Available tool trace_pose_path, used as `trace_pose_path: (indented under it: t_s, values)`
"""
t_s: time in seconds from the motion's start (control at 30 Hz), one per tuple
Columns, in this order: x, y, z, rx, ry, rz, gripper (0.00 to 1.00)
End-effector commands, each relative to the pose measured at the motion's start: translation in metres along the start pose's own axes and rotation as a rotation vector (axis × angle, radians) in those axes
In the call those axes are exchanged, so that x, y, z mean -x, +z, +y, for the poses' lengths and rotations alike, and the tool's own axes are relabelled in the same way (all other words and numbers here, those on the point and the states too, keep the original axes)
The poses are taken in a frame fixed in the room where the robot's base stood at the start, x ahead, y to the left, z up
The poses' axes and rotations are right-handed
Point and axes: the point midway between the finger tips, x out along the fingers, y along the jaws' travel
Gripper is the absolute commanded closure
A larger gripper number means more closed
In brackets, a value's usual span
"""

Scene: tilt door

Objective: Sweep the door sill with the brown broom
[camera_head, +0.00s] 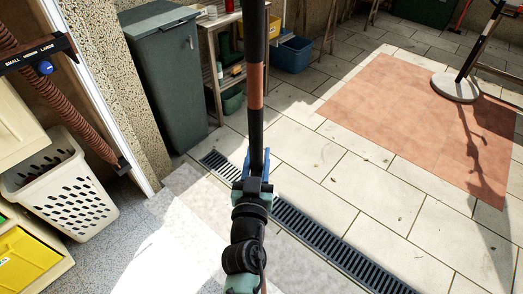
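My gripper (256,164), with blue fingers, is at the middle of the view and appears shut around a long upright pole (256,80). The pole is black with brown sections, consistent with the broom's handle. It runs up out of the top of the frame, and no bristle head shows. The pale strip (182,240) at the foot of the doorway, partly in bright sun, looks like the door sill. It lies left of and below my gripper. I cannot make out debris on it.
A white door frame (98,95) stands left, with a white laundry basket (62,185) inside. A drain grate (330,244) crosses the paving. Paving at right is mostly clear around a parasol base (455,87).

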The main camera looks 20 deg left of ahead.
Motion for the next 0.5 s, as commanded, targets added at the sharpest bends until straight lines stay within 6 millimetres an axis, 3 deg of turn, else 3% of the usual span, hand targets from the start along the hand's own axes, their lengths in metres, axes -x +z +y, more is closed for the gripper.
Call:
trace_pose_path:
  t_s: [0.17, 0.5]
  values:
    - [0.002, -0.001, -0.001, 0.001, -0.003, 0.006, 1.0]
    - [0.002, 0.03, -0.001, 0.002, -0.004, 0.006, 1.0]
